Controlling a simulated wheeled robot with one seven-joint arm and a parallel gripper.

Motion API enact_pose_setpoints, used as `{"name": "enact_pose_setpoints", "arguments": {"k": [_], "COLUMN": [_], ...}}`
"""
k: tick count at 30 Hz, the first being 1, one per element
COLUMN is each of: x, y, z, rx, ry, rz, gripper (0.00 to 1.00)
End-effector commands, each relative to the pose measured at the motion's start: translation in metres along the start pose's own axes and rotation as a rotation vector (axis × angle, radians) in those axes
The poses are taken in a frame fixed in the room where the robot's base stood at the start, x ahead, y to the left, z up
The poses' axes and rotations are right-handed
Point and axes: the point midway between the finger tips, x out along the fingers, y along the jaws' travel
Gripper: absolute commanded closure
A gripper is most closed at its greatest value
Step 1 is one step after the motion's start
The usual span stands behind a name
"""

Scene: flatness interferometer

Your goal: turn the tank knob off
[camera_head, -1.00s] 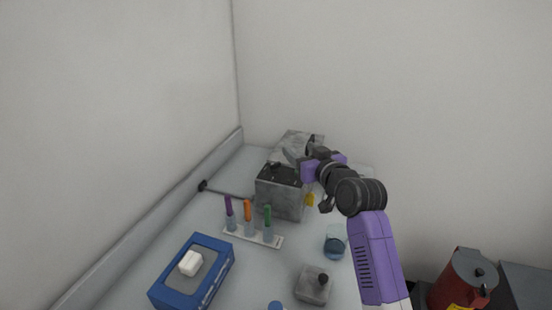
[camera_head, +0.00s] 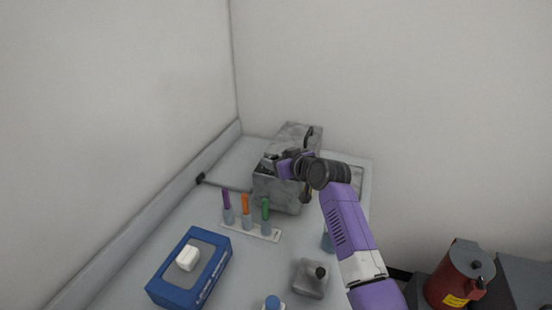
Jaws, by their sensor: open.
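A grey, mottled metal box (camera_head: 276,192), which looks like the tank, stands at the back of the bench, with a taller grey block (camera_head: 297,136) behind it. My gripper (camera_head: 273,160) is over the top of the box, coming in from the right. It is open, but its fingers are small and dark against the box's dark top fittings. I cannot tell whether they touch anything. The tank knob cannot be made out clearly; my gripper and wrist cover much of the box's top.
A rack (camera_head: 250,231) with purple, orange and green tubes stands in front of the box. A blue device (camera_head: 165,289), a small grey block with a black knob (camera_head: 310,280) and a partly covered blue beaker (camera_head: 327,241) are nearer. A red canister (camera_head: 456,278) stands at lower right.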

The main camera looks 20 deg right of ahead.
Motion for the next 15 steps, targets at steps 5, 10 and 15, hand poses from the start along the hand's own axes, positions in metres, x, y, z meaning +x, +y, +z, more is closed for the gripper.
{"name": "enact_pose_setpoints", "arguments": {"k": [5, 10, 15], "x": [0.0073, 0.0081, 0.0079], "y": [-0.0005, -0.0004, -0.0003], "z": [-0.0001, 0.0001, -0.0001], "rx": [0.0, 0.0, 0.0], "ry": [0.0, 0.0, 0.001], "rz": [0.0, 0.0, 0.001], "gripper": [0.42, 0.42, 0.54]}}
